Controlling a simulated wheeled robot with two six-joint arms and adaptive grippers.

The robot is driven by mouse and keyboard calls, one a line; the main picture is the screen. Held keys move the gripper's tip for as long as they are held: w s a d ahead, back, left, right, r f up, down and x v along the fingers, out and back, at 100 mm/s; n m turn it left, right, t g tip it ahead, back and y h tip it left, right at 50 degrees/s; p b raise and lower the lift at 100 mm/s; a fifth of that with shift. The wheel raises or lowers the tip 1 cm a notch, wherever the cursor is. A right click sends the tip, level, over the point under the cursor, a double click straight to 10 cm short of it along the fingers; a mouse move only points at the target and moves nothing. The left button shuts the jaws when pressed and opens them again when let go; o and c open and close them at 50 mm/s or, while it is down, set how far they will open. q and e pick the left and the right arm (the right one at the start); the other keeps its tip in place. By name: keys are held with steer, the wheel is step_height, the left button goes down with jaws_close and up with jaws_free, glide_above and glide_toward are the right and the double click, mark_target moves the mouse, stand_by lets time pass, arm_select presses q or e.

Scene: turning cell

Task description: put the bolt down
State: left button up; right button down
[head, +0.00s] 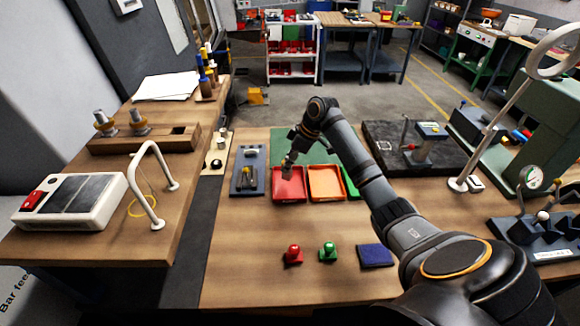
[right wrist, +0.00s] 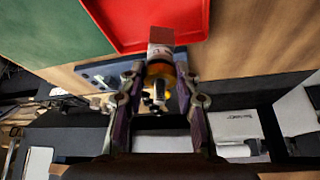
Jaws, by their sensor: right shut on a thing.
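My right gripper (head: 287,164) is over the back left part of the red tray (head: 290,197) in the head view. In the right wrist view, the gripper (right wrist: 160,80) is shut on a small piece, which I take to be the bolt (right wrist: 160,50). Its pale reddish end points toward the red tray (right wrist: 150,12), and an orange-yellow part shows between the fingers. The bolt is too small to make out in the head view, and I cannot tell its height above the tray. My left gripper is not in view.
An orange tray (head: 326,196) stands right of the red one. A blue-grey plate (head: 238,183) with small parts lies to the left. A red knob (head: 292,256), a green knob (head: 328,252) and a blue pad (head: 375,256) sit in front. The front left tabletop is clear.

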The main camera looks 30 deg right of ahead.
steer(key=shift+w+d+f, duration=0.35)
steer(key=shift+d+f, duration=0.05)
steer(key=shift+f, duration=0.2)
steer(key=shift+d+f+p, duration=0.15)
steer(key=shift+f+p, duration=0.2)
steer(key=shift+p, duration=0.05)
step_height(320, 180, down, 2)
steer(key=shift+w+f+p, duration=0.1)
steer(key=shift+f+p, duration=0.1)
steer(key=shift+p, duration=0.45)
steer(key=shift+f, duration=0.2)
steer(key=shift+f, duration=0.1)
steer(key=c, duration=1)
jaws_free()
